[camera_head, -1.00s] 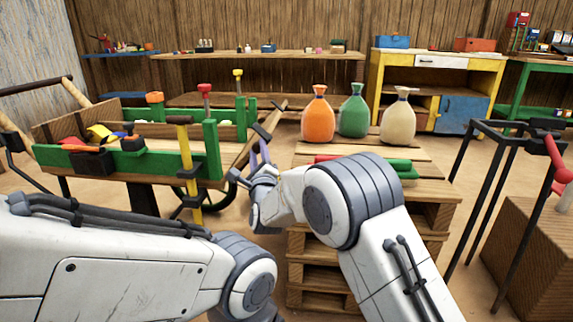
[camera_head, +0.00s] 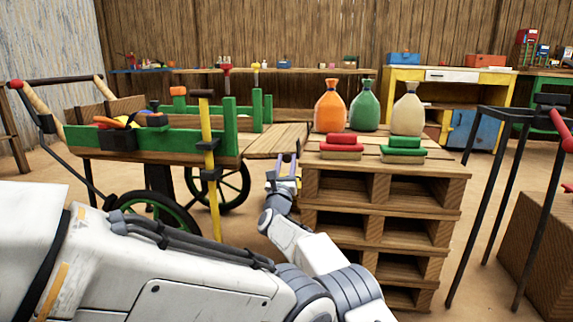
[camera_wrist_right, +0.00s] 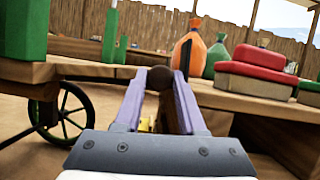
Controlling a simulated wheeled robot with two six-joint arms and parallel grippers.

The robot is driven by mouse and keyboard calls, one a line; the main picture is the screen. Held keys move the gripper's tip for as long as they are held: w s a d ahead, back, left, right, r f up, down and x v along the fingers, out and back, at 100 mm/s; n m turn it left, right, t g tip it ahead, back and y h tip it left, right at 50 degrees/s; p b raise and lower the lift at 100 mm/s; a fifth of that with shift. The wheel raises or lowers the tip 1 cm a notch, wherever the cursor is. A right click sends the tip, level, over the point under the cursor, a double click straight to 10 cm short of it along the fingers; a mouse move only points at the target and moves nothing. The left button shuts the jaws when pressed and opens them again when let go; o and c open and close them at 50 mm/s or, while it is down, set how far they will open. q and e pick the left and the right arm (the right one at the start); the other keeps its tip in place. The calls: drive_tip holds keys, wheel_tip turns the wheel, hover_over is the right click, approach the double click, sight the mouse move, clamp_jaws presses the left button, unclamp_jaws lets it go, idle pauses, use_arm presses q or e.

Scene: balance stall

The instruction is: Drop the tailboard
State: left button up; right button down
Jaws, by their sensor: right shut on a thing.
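The wooden tailboard (camera_head: 278,139) is at the right end of the green-sided handcart (camera_head: 180,141). It lies nearly level, its outer end close to the left side of the pallet stack. My right gripper (camera_head: 284,160) is at this outer end. In the right wrist view its purple fingers close around a dark round knob (camera_wrist_right: 160,79), which seems to belong to the tailboard; the exact join is hidden. My left gripper is not in view.
The pallet stack (camera_head: 385,218) carries red and green packs and stands close beside my right gripper. Orange (camera_head: 330,107), green (camera_head: 364,108) and beige (camera_head: 407,110) sacks stand behind. A yellow-handled tool (camera_head: 207,150) is upright at the cart's near side. A black metal frame (camera_head: 485,190) stands right.

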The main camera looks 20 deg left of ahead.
drive_tip(key=shift+f+m, duration=0.4)
drive_tip(key=c, duration=0.5)
unclamp_jaws()
drive_tip(key=shift+r, duration=0.15)
